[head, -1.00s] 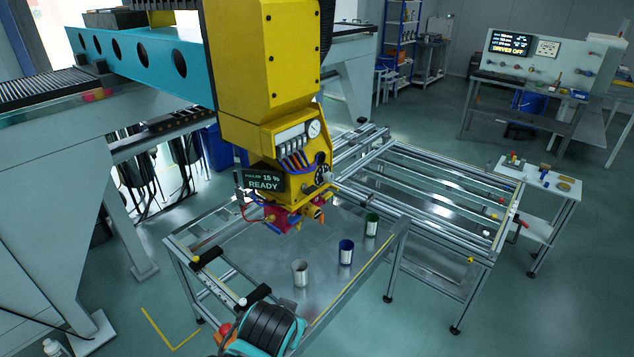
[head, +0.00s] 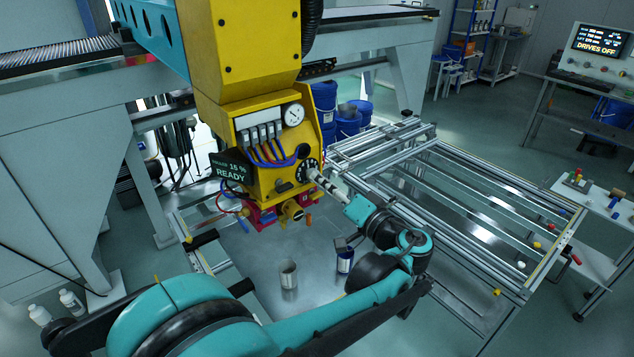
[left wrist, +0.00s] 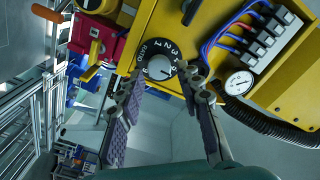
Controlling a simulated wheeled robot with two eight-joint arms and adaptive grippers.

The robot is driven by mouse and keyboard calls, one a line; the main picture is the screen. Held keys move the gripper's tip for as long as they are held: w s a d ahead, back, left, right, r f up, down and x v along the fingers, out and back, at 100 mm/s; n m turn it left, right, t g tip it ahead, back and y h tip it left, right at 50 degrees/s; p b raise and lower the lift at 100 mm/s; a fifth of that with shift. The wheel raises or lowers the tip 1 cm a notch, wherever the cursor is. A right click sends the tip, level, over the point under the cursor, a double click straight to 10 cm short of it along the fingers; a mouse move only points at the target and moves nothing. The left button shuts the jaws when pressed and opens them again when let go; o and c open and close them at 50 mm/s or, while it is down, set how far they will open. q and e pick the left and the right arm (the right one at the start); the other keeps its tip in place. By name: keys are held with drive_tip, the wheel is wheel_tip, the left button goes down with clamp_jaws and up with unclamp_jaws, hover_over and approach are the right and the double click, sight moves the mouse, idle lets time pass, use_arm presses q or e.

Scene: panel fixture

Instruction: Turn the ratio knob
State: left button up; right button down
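The ratio knob (left wrist: 158,68) is a round grey knob on a black dial marked RATIO with white numbers, in the left wrist view. In the head view, its black dial (head: 308,166) is on the side of the yellow dispensing head (head: 262,170), partly covered by my gripper. My left gripper (head: 319,178) reaches this dial from the right. In the left wrist view, its two fingers (left wrist: 164,78) are spread apart, one tip on each side of the knob in the picture. I cannot tell whether they touch it. My right gripper is not in view.
A READY display (head: 230,167) and a pressure gauge (head: 293,115) are close to the dial. Blue and red hoses (head: 270,150) run above it. A grey can (head: 288,273) and a blue can (head: 345,260) stand on the table below. A metal frame (head: 450,190) lies to the right.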

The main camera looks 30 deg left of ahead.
use_arm(q)
drive_tip(key=x, duration=0.3)
drive_tip(key=shift+w+a+b, duration=0.15)
drive_tip(key=shift+b, duration=0.15)
clamp_jaws()
drive_tip(key=shift+m, duration=0.4)
drive_tip(key=m+p, duration=0.3)
drive_tip(key=m, duration=0.7)
drive_tip(key=shift+m+p, duration=0.3)
drive_tip(key=shift+m, duration=0.1)
